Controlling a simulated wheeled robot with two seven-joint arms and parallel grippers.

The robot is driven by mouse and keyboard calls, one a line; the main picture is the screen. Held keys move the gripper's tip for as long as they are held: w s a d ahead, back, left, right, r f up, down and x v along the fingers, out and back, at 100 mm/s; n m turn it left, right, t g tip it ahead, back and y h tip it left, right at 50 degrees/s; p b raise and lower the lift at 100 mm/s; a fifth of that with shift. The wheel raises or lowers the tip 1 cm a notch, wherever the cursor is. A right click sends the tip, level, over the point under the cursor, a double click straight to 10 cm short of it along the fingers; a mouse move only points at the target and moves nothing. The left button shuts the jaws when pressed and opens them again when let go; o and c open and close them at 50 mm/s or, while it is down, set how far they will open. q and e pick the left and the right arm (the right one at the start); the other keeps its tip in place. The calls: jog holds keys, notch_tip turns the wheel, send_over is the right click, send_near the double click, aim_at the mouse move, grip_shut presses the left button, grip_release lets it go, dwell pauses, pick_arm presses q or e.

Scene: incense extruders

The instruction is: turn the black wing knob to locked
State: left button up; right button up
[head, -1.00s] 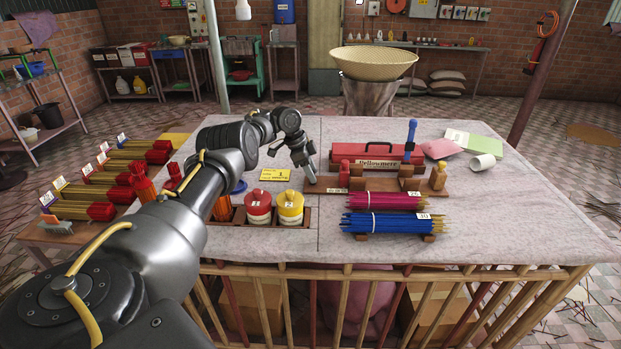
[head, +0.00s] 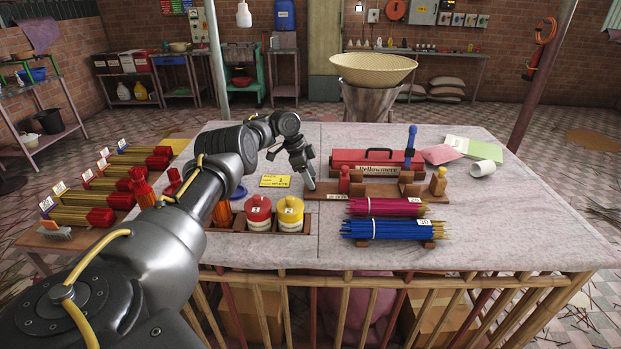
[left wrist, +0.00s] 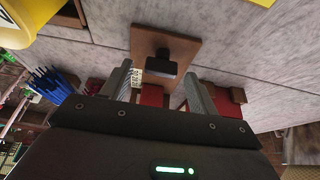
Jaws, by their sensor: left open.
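The black wing knob (left wrist: 162,63) shows in the left wrist view as a small dark block on the end of a brown wooden board (left wrist: 160,38). My left gripper (left wrist: 158,72) is open, with one finger to each side of the knob in that picture. I cannot tell whether either finger touches it. In the head view, my left gripper (head: 309,184) points down at the left end of the wooden base (head: 325,193), and the knob is hidden there. My right gripper is not in view.
A blue upright handle (head: 411,140) stands at the extruder's right. Pink (head: 380,206) and blue (head: 385,229) stick bundles lie in front. A red-lidded (head: 258,209) and a yellow-lidded jar (head: 290,209) stand to the left front. A yellow card (head: 275,181) lies nearby.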

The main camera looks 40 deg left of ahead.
pick_arm(q)
jog(key=v, duration=1)
jog(key=shift+s+f, duration=0.1)
